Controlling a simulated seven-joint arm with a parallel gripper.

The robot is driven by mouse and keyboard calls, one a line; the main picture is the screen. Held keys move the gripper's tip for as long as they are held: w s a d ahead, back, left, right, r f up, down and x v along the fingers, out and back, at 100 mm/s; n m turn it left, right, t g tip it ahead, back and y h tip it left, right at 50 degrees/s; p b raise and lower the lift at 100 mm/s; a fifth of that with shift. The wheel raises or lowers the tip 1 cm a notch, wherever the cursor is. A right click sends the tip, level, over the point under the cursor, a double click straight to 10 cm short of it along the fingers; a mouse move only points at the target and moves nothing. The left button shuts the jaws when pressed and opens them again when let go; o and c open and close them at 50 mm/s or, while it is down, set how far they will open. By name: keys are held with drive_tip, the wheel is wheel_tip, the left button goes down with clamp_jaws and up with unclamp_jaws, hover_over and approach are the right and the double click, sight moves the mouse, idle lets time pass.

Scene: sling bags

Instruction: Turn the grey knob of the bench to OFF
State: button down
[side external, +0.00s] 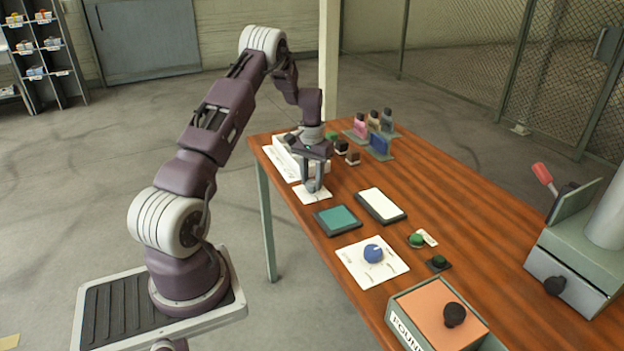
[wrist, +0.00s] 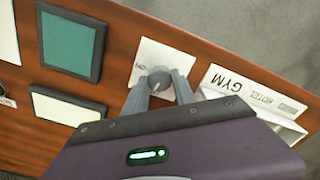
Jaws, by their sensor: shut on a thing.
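The grey knob (wrist: 159,80) sits on a white card (wrist: 147,53) on the bench. In the wrist view my gripper (wrist: 160,86) has one finger on each side of the knob and is shut on it. A small light mark shows at the knob's edge. Lettering beside the left finger looks like ON seen upside down; I cannot make out an OFF label. In the side view my gripper (side external: 313,186) points down onto the white card (side external: 325,195) near the bench's left edge, and its fingers mostly hide the knob.
A blue knob (side external: 373,253) stands on another white card, nearer the camera. A teal pad (side external: 338,220) and a white pad (side external: 381,205) lie between. A white box (side external: 284,161) lies close behind my gripper. Small dark blocks (side external: 352,158) and bottles (side external: 373,122) stand farther back.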

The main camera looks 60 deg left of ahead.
sight(312, 182)
drive_tip(key=shift+r+n, duration=0.1)
drive_tip(key=shift+n, duration=0.9)
drive_tip(key=c, duration=1)
unclamp_jaws()
drive_tip(key=shift+c, duration=0.2)
wheel_tip(312, 182, up, 7)
